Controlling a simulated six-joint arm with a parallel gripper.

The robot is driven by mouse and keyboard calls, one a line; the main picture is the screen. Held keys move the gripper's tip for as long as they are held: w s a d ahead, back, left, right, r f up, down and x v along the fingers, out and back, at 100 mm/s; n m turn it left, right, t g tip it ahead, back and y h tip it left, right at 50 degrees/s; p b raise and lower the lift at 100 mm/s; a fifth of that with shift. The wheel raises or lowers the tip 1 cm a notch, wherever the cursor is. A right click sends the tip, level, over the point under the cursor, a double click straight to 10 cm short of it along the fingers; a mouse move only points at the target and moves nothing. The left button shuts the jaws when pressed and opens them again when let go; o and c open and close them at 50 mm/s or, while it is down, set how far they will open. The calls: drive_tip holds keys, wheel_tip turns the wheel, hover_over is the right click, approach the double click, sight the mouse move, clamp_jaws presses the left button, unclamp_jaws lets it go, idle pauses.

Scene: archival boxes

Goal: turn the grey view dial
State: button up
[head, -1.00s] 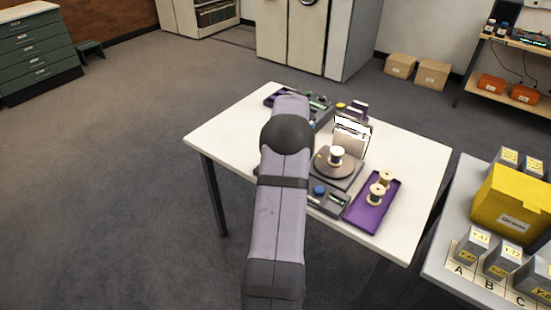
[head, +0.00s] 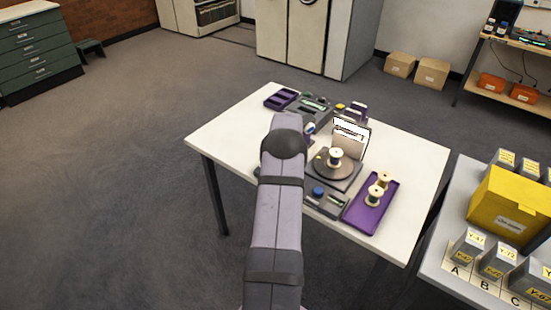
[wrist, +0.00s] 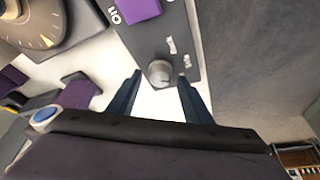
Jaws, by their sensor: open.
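The grey dial (wrist: 160,72) shows in the wrist view as a round knob near the lower end of a dark grey panel (wrist: 150,45). Two small pale marks or switches lie beside it. My gripper (wrist: 159,78) is open, with one dark blue finger on each side of the knob in the picture. I cannot tell whether the fingertips are down at the knob's height or still above it; no contact is visible. In the head view my arm hides the gripper and the dial.
A purple compartment tray (head: 280,98) lies at the far corner. The table's left part is clear.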

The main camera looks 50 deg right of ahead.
drive_tip(key=shift+w+f, duration=0.1)
drive_tip(key=shift+f, duration=0.2)
drive_tip(key=shift+c, duration=0.4)
drive_tip(key=c, duration=1)
